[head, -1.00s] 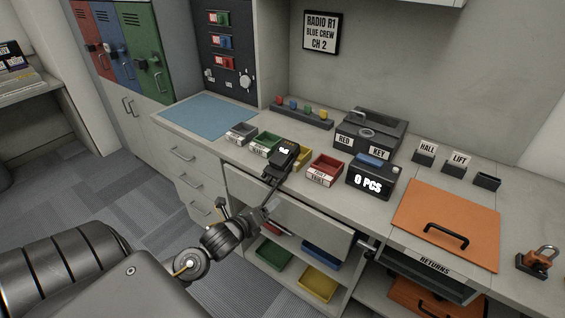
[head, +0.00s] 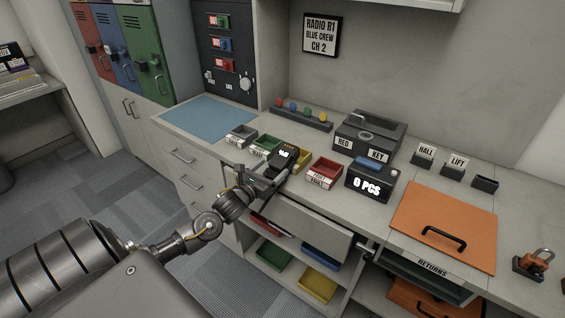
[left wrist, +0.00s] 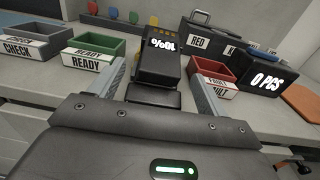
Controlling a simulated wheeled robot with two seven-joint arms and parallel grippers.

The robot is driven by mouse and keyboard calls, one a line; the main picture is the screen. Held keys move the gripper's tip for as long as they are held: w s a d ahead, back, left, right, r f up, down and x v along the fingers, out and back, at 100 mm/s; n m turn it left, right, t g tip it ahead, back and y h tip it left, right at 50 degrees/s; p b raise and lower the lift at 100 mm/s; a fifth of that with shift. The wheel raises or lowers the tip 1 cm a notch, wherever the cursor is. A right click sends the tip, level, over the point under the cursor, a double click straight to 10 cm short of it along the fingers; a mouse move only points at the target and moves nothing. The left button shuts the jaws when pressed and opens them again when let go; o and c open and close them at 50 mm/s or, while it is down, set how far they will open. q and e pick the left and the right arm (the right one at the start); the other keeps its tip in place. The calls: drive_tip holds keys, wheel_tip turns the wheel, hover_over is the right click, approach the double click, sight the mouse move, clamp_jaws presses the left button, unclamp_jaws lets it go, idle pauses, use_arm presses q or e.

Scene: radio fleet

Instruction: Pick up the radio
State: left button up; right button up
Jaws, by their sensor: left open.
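A black device with a lit display (head: 284,156), which looks like the radio, lies on the counter among the small trays. My left gripper (head: 270,174) is open at the counter's front edge, at the device's near end. In the left wrist view the gripper's fingers (left wrist: 158,88) stand apart on either side of the near dark part. I cannot tell whether they touch it. My right gripper is not in view.
A green READY tray (head: 265,146) and grey CHECK tray (head: 240,136) stand left of the device. A yellow tray (head: 304,157) is close behind it, and a red FAULT tray (head: 323,171) stands right. A black box reading "0 PCS" (head: 370,182) is farther right.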

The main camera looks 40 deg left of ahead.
sight(279, 161)
use_arm(q)
drive_tip(key=shift+w+r, duration=0.15)
drive_tip(key=w+p, duration=0.2)
drive_tip(key=w, duration=0.2)
drive_tip(key=shift+w, duration=0.25)
drive_tip(key=shift+w+a, duration=0.1)
drive_tip(key=shift+w, duration=0.15)
drive_tip(key=shift+s, duration=0.1)
drive_tip(key=shift+c, duration=0.3)
drive_tip(key=c, duration=1.2)
drive_tip(key=shift+c, duration=1)
drive_tip(key=shift+r, duration=0.1)
